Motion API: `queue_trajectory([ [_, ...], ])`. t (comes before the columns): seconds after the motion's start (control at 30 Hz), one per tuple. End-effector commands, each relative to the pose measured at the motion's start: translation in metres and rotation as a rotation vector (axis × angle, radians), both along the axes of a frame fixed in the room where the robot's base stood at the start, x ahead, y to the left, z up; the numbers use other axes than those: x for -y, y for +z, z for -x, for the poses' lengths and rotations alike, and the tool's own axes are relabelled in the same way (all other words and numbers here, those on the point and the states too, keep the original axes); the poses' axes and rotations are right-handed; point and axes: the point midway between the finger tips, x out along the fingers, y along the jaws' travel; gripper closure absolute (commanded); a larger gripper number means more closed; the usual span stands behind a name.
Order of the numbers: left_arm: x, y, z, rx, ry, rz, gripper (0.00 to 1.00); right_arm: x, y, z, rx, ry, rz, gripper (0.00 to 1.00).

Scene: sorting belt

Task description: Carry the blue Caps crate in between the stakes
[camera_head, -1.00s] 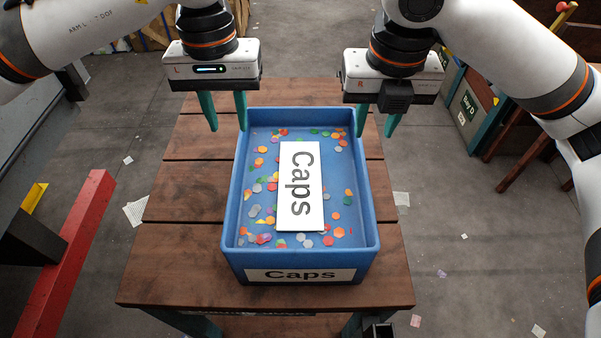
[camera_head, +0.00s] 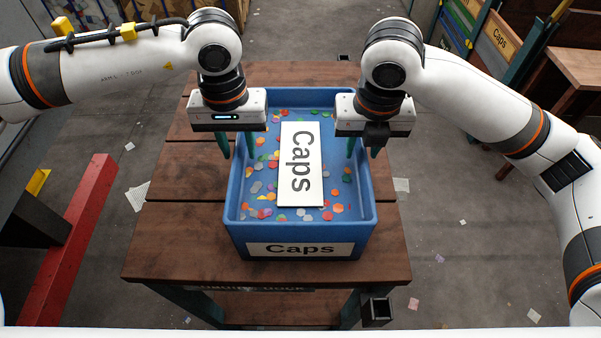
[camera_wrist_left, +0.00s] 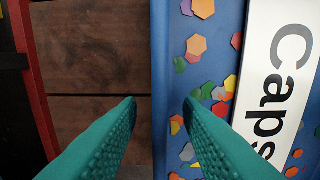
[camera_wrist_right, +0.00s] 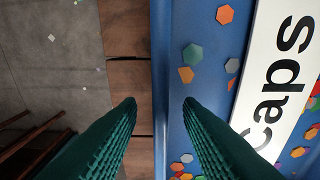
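The blue Caps crate (camera_head: 300,232) stands on a wooden table, with a white Caps label on its front and a white Caps card (camera_head: 300,165) lying over the colourful caps inside. My left gripper (camera_head: 237,152) is open at the crate's left wall, one finger outside and one inside. The left wrist view shows the wall (camera_wrist_left: 160,60) between the fingers, with gaps. My right gripper (camera_head: 363,152) is open at the right wall in the same way. The right wrist view shows that wall (camera_wrist_right: 160,60) between its fingers. I cannot make out any stakes.
The wooden table (camera_head: 180,240) has bare planks left of the crate and a narrow strip on its right. A red beam (camera_head: 70,235) lies at the left. A rack with a brown Caps box (camera_head: 497,40) stands at the upper right. Grey floor with scraps surrounds the table.

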Motion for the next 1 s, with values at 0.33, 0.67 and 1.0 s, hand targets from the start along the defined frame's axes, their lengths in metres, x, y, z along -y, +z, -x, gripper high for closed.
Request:
queue_trajectory([
  [0.33,0.0,-0.0141,0.0001,0.0,0.0,0.001,0.67,0.0003,-0.0142,-0.0016,0.0,0.001,0.001,0.67],
  [0.67,-0.0001,-0.0138,0.0,0.0,0.0,0.0,0.97,0.0004,-0.0138,-0.0017,0.0,0.0,0.001,0.97],
  [1.0,-0.0003,-0.0135,-0.0001,0.001,0.001,0.0,1.0,0.0006,-0.0136,-0.0017,0.0,0.0,0.002,1.0],
])
